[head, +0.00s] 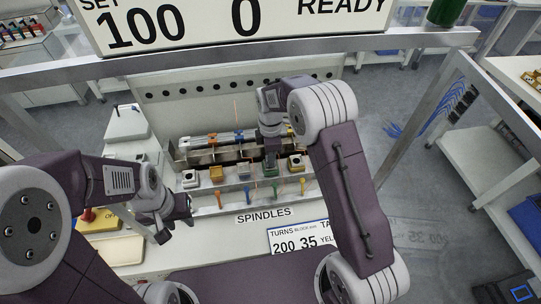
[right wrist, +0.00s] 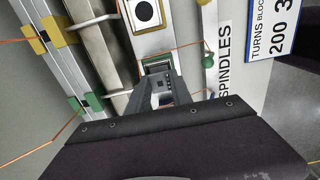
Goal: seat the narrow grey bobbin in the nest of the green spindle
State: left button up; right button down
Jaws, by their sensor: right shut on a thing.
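My right gripper (head: 270,158) points down at the green spindle (head: 271,172) in the spindle row. In the right wrist view its fingers (right wrist: 161,85) are shut on a small grey piece, the narrow grey bobbin (right wrist: 162,99), mostly hidden between them. The green spindle's block (right wrist: 157,64) shows just beyond the fingertips. The bobbin is in line with the green nest, but I cannot tell whether it touches or sits in it. My left gripper (head: 177,218) hangs at the left over the white bench front, apart from the spindles, and looks open and empty.
Coloured knobs, such as the blue one (head: 247,194), line the front. Thin orange wires run behind. A TURNS sign (head: 290,241) lies in front.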

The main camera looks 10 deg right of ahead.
jog(key=c, duration=1.1)
grip_release()
jog(key=shift+f, duration=0.2)
jog(key=shift+c, duration=0.2)
notch_tip(320, 180, up, 8)
jog(key=s+d+f+m, duration=0.1)
jog(key=s+d+m, duration=0.1)
jog(key=s+m, duration=0.4)
jog(key=s+d+f+m, duration=0.1)
jog(key=s+d+m, duration=0.2)
jog(key=s+m, duration=0.3)
jog(key=s+d+f+m+t, duration=0.1)
jog(key=s+d+m, duration=0.1)
jog(key=s+m, duration=0.4)
jog(key=shift+s+d, duration=0.4)
jog(key=shift+s, duration=0.75)
jog(key=shift+f, duration=0.1)
